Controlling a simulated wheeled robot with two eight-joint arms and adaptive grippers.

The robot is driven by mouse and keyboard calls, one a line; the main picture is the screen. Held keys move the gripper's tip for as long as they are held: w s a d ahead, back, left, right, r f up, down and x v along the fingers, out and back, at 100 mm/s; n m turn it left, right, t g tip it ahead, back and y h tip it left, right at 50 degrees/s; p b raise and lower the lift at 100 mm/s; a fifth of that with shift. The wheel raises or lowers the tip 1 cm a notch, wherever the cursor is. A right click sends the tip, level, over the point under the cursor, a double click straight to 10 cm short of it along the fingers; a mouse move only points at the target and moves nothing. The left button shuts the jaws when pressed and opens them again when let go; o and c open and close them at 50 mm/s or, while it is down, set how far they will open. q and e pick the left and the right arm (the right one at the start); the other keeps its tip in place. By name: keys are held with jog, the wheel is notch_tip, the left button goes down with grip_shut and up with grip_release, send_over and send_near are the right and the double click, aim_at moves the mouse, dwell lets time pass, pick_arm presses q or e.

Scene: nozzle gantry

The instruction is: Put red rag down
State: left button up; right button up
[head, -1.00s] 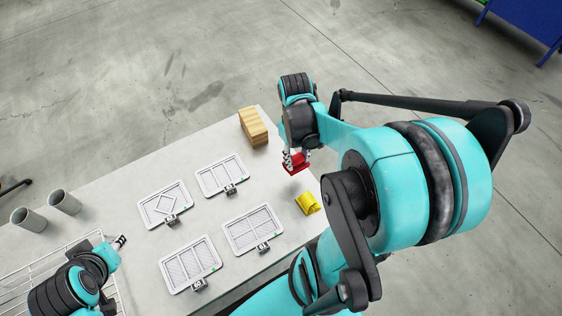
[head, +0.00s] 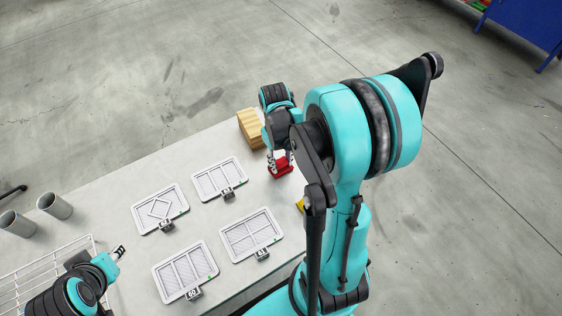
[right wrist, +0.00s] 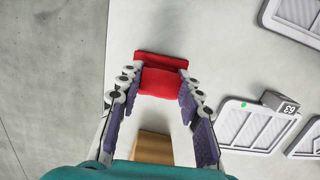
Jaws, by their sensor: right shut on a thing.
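The red rag (head: 283,169) is a folded red pad at the far right part of the table (head: 125,170), just in front of the wooden block. My right gripper (head: 277,162) is shut on it from above. In the right wrist view the rag (right wrist: 160,80) sits between the two fingertips (right wrist: 160,68). The rag is at or close above the table top; I cannot tell if it touches. My left gripper (head: 121,251) is at the lower left, away from the rag, and too small to read its jaws.
A wooden block (head: 250,128) stands behind the rag. A yellow cloth (head: 301,204) is partly hidden by my right arm. Several white framed panels (head: 220,179) lie left of the rag. Grey cups (head: 55,206) and a wire rack (head: 45,272) are at the left.

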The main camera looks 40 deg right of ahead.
aim_at(279, 159)
jog(key=shift+f, duration=0.15)
jog(key=o, duration=1)
jog(key=shift+r, duration=0.25)
notch_tip(279, 159, up, 11)
jog(key=w+p, duration=0.1)
jog(key=p, duration=0.3)
jog(key=s+a+r+t, duration=0.1)
jog(key=a+t, duration=0.2)
jog(key=a, duration=0.1)
jog(key=s+a+r+t, duration=0.1)
jog(key=a+r+t, duration=0.1)
jog(key=a, duration=0.3)
jog(key=s+a+r+n+t, duration=0.1)
jog(key=a+r+t, duration=0.1)
jog(key=a, duration=0.3)
jog(key=shift+s+a+r+t, duration=0.2)
jog(key=shift+s+t, duration=0.15)
jog(key=shift+t, duration=0.45)
